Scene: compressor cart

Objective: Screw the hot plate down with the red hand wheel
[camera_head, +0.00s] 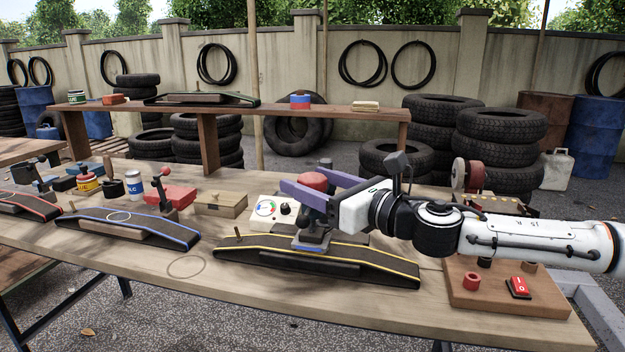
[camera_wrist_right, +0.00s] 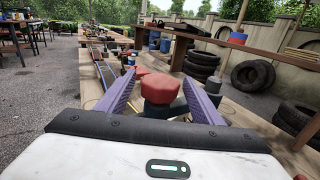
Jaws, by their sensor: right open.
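The red hand wheel (camera_head: 313,181) tops a dark clamp on the yellow-edged curved stand (camera_head: 385,271). The hot plate (camera_head: 311,244) appears to be the grey-blue plate under the clamp, against the black strip of that stand; the arm partly hides it. My right gripper (camera_head: 303,182) is open, its purple fingers on either side of the wheel. In the right wrist view the red wheel (camera_wrist_right: 160,88) shows between the two spread fingers (camera_wrist_right: 159,77); contact cannot be told. My left gripper is not in view.
A control box (camera_head: 270,210) with dials stands behind the stand. A wooden board (camera_head: 510,295) with a red switch (camera_head: 519,287) lies right. A blue-edged stand (camera_head: 130,228) with a red-knobbed clamp (camera_head: 166,172) is left. The raised shelf (camera_head: 330,110) runs behind. The bench front is clear.

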